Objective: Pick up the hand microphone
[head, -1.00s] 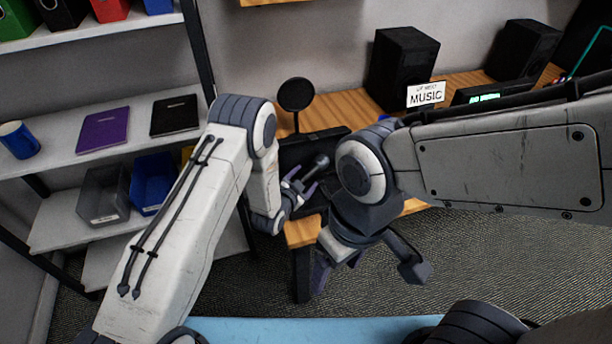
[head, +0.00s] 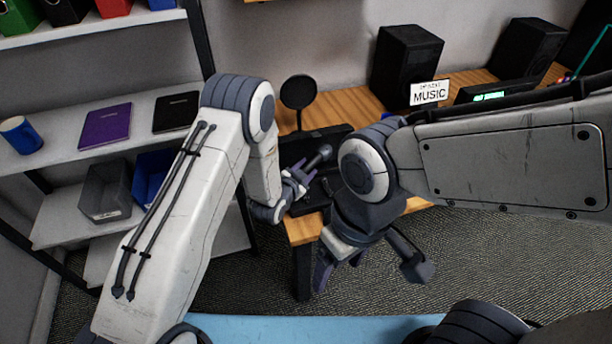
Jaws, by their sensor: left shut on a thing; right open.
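The hand microphone (head: 323,153) is dark with a round head, and its head points up and to the right. My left gripper (head: 300,180) is shut on its handle, over the left part of the wooden desk, in front of a dark open case or panel (head: 322,139). The fingers hide most of the handle. I cannot tell how far the microphone is above the desk. My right gripper (head: 369,272) is open and empty, in front of the desk's front edge and over the carpet.
A round black pop filter (head: 298,92) stands behind the microphone. Black speakers (head: 407,67) and a MUSIC sign (head: 429,93) stand on the desk (head: 352,105). A shelf (head: 75,128) with notebooks, a blue mug (head: 20,135) and bins is on the left.

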